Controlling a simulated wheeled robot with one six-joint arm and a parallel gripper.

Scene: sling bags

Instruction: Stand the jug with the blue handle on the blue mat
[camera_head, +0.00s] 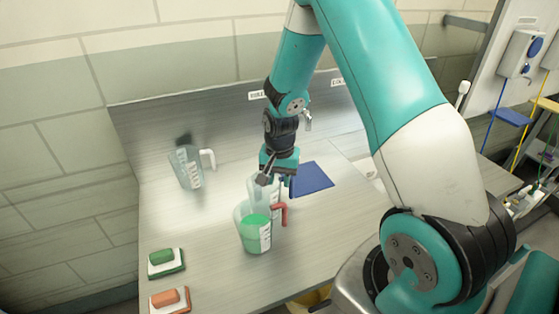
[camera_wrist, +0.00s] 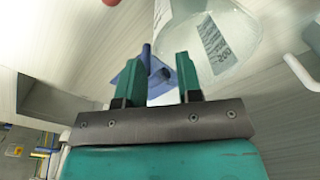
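A clear jug (camera_head: 263,191) stands on the bench behind a red-handled jug (camera_head: 253,233) that holds green liquid. My gripper (camera_head: 275,180) is pointed down at the clear jug's upper right side and hides its handle there. In the wrist view the two teal fingers (camera_wrist: 162,70) are apart, and a clear jug (camera_wrist: 225,35) with a printed scale is just to the right. A narrow blue piece shows near the left finger; I cannot tell whether it is the handle or the mat. The blue mat (camera_head: 312,179) lies bare, right of my gripper.
A jug with a white handle (camera_head: 186,168) stands at the back left. A green sponge (camera_head: 165,259) and an orange sponge (camera_head: 168,299) lie on holders at the front left. A wall (camera_head: 140,130) closes the back. The bench between the sponges and jugs is clear.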

